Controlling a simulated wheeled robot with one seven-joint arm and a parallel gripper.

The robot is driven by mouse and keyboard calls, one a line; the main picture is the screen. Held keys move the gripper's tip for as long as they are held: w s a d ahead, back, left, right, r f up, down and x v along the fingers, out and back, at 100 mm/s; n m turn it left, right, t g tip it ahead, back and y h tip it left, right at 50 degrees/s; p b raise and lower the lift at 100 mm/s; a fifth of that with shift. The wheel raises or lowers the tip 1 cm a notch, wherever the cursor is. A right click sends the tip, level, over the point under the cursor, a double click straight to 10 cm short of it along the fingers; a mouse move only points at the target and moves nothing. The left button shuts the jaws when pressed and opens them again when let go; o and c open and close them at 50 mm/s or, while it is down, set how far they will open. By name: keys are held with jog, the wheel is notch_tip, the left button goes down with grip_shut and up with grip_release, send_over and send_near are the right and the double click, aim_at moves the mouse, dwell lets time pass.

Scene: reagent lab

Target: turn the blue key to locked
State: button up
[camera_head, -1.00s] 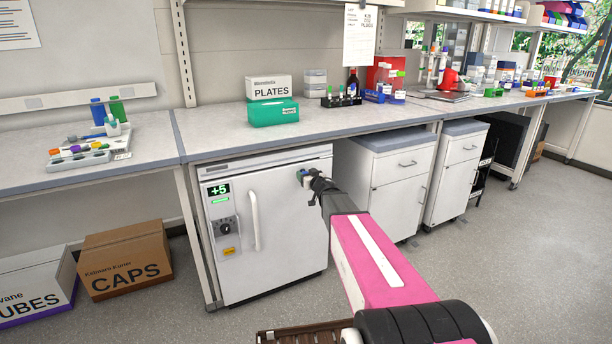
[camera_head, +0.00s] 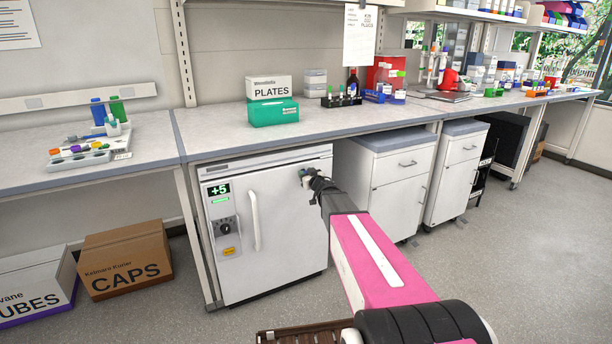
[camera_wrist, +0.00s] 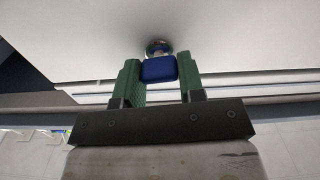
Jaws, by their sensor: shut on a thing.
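The blue key (camera_wrist: 159,69) sits in a round metal lock (camera_wrist: 158,47) on the white door in the wrist view. My gripper (camera_wrist: 160,76) is shut on the key, with one green finger on each side of its head. In the head view my gripper (camera_head: 307,178) is at the upper right of the door of the small white fridge (camera_head: 285,225). The key is mostly hidden there by the gripper, and I cannot read any lock markings.
The fridge has a vertical handle (camera_head: 254,220) and a display reading +5 (camera_head: 218,190) on its left side. A bench top (camera_head: 330,122) lies above it. White drawer cabinets (camera_head: 390,185) stand to the right.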

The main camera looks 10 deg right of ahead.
jog(key=n, duration=0.8)
jog(key=shift+a+f+n, duration=0.1)
jog(key=shift+a+n, duration=0.05)
jog(key=shift+n, duration=0.15)
jog(key=n, duration=0.4)
jog(key=shift+n, duration=0.3)
jog(key=shift+f+n, duration=0.1)
jog(key=shift+n, duration=1.6)
jog(key=shift+s, duration=0.1)
jog(key=o, duration=0.9)
jog(key=shift+o, duration=0.2)
